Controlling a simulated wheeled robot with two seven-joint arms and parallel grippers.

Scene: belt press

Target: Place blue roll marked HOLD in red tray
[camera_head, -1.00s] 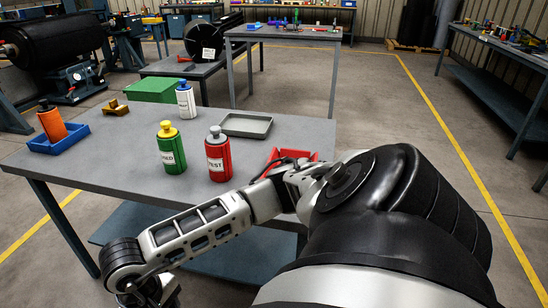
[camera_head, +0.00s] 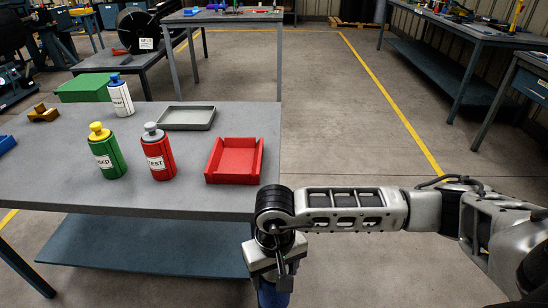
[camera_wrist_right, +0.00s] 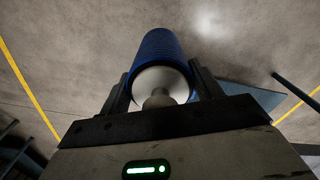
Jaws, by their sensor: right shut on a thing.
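My right gripper (camera_head: 270,275) hangs in front of the table's right front corner, pointing down, below the tabletop's height in the picture. It is shut on a blue roll (camera_head: 275,297), of which only a part shows at the bottom edge in the head view. In the right wrist view the blue roll (camera_wrist_right: 158,50) sits between the two fingers, its pale end and knob facing the camera. Its label is not visible. The red tray (camera_head: 235,160) lies empty on the table's right side, beyond the gripper. My left gripper is not in view.
On the table (camera_head: 60,185) stand a red bottle-like roll (camera_head: 159,155), a green one (camera_head: 107,155) and a white one with a blue top (camera_head: 121,98). A grey tray (camera_head: 187,118) is empty.

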